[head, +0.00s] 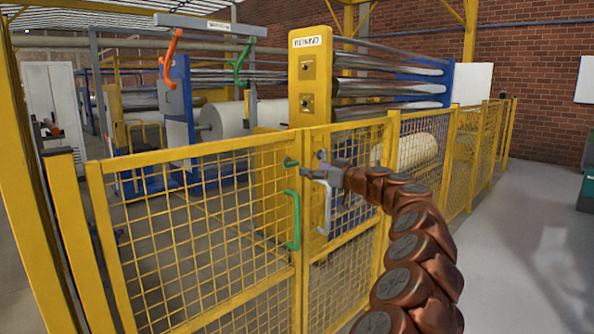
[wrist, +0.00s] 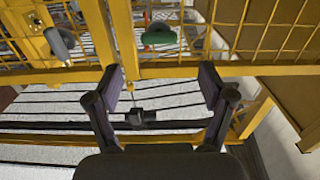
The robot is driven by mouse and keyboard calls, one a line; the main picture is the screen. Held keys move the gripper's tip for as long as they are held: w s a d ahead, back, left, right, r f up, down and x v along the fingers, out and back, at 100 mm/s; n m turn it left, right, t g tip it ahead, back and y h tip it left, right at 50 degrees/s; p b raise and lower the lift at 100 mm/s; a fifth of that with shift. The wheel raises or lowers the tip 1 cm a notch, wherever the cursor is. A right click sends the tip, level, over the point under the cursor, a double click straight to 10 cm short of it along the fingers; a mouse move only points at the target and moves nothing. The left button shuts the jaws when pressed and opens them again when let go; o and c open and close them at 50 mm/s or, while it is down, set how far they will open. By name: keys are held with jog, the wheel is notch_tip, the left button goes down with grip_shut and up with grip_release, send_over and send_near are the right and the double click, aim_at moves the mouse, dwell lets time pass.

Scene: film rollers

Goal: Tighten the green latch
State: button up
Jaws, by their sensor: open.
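A small green latch (head: 291,162) sits at the top of the yellow mesh gate, by the seam between the two leaves. A curved green handle (head: 292,220) hangs below it on the left leaf. My gripper (head: 308,171) is just right of the green latch, near the gate's top rail. In the wrist view my gripper (wrist: 161,82) is open, with nothing held between its fingers. A green part (wrist: 158,33) shows beyond the fingers; I cannot tell whether it is the latch or the handle. Contact with the latch cannot be told.
A grey handle (head: 325,205) is on the right leaf, below my gripper; it also shows in the wrist view (wrist: 58,45). Behind the gate stand a yellow post (head: 309,90), rollers and an orange lever (head: 170,58). Open floor (head: 525,240) lies at right.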

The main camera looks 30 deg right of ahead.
aim_at(294, 164)
jog(key=shift+p+x, duration=0.9)
jog(key=shift+x, duration=2.95)
jog(key=c, duration=1.2)
